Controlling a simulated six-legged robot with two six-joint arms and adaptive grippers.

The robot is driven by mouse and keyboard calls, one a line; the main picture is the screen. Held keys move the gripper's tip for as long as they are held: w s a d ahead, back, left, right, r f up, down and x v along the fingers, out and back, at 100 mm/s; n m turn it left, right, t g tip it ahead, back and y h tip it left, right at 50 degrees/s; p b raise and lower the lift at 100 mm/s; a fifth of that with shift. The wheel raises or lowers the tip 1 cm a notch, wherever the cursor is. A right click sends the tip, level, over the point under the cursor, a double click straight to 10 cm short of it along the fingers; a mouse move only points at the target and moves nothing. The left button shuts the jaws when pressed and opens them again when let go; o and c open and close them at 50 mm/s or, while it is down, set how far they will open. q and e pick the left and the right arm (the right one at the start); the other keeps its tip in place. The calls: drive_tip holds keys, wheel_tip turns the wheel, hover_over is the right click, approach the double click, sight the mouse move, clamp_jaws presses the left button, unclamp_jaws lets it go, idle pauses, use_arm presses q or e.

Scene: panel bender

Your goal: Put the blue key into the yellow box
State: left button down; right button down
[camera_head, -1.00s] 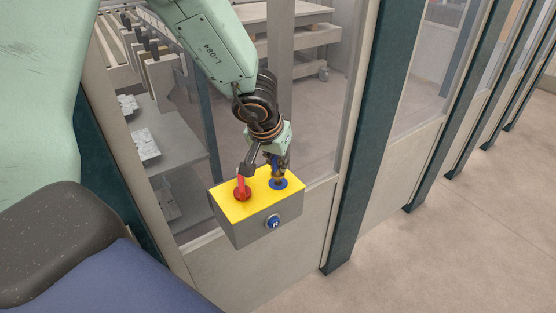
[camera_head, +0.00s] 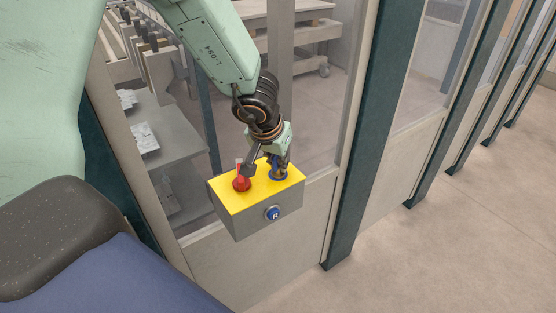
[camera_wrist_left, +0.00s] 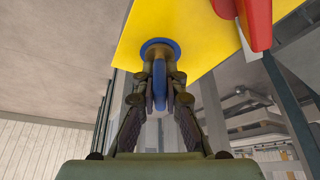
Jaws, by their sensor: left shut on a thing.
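The yellow box (camera_head: 268,192) has a yellow top and grey sides and is mounted on the front of the enclosure. A blue round keyhole ring (camera_head: 270,178) is on the right of its top; it also shows in the wrist view (camera_wrist_left: 160,46). My left gripper (camera_head: 278,170) is right over this ring. In the wrist view its fingers are shut on the blue key (camera_wrist_left: 158,85), which lines up with the ring. I cannot tell how far the key's tip is in. My right gripper is not in view.
A red key and round red mount (camera_head: 241,183) stand on the left of the box top, close beside my left gripper. A blue round button (camera_head: 273,213) is on the box front. Glass panels and a dark green post (camera_head: 357,140) are nearby; open floor lies right.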

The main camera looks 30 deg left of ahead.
use_arm(q)
drive_tip(key=c, duration=1.4)
unclamp_jaws()
drive_tip(key=shift+o, duration=0.2)
drive_tip(key=shift+r, duration=0.1)
drive_tip(key=v, duration=1.2)
